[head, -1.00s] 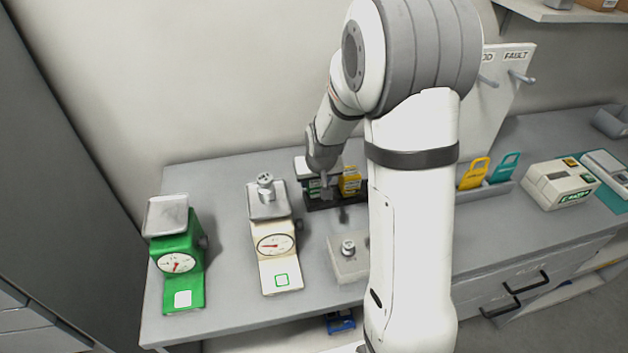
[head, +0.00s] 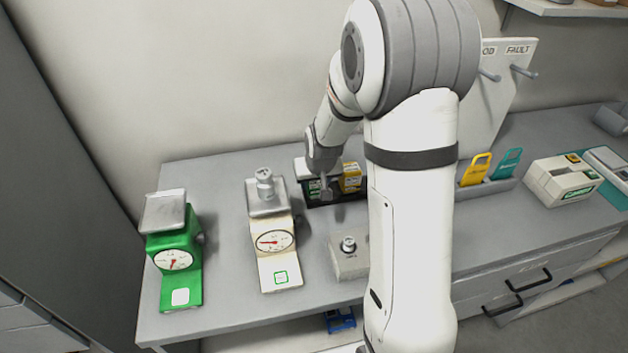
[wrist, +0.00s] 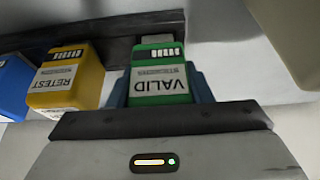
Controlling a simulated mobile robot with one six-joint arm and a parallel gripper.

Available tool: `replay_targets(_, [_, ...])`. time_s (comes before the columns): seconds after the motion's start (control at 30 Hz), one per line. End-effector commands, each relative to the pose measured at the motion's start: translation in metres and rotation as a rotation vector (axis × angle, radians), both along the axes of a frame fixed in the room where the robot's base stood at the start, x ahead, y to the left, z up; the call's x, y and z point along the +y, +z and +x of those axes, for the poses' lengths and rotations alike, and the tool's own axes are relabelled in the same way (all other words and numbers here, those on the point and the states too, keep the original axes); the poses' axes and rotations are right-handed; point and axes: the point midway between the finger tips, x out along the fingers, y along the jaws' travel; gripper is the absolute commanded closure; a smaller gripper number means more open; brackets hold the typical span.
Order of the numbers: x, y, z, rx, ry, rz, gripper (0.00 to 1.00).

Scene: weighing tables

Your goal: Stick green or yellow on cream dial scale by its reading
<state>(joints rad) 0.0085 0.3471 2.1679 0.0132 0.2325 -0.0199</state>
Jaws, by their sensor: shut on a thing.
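The cream dial scale (head: 275,245) stands on the grey table with a metal weight (head: 265,184) on its pan. Its red needle points left of centre, but the figures are too small to read. A green-outlined white square (head: 281,278) is on its front plate. My gripper (wrist: 163,85) is shut on the green VALID block (wrist: 160,90), which sits at the dark rack (wrist: 105,35); in the head view my gripper (head: 327,193) is partly hidden by my arm. The yellow RETEST block (wrist: 66,80) is beside it, apart from the fingers.
A green dial scale (head: 174,255) with a plain white square stands at the left. A grey block with a small weight (head: 348,245) is in front of the rack. A blue block (wrist: 14,85) is beside the yellow one. Yellow and teal tags (head: 475,170) stand at the right.

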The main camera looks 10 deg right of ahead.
Motion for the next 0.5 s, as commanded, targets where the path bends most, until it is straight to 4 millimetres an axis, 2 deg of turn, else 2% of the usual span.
replay_targets(0.23, [0.0002, -0.0083, 0.0001, -0.001, 0.000, 0.000, 0.73])
replay_targets(0.5, [0.0003, -0.0083, 0.0002, -0.001, 0.000, 0.000, 0.73])
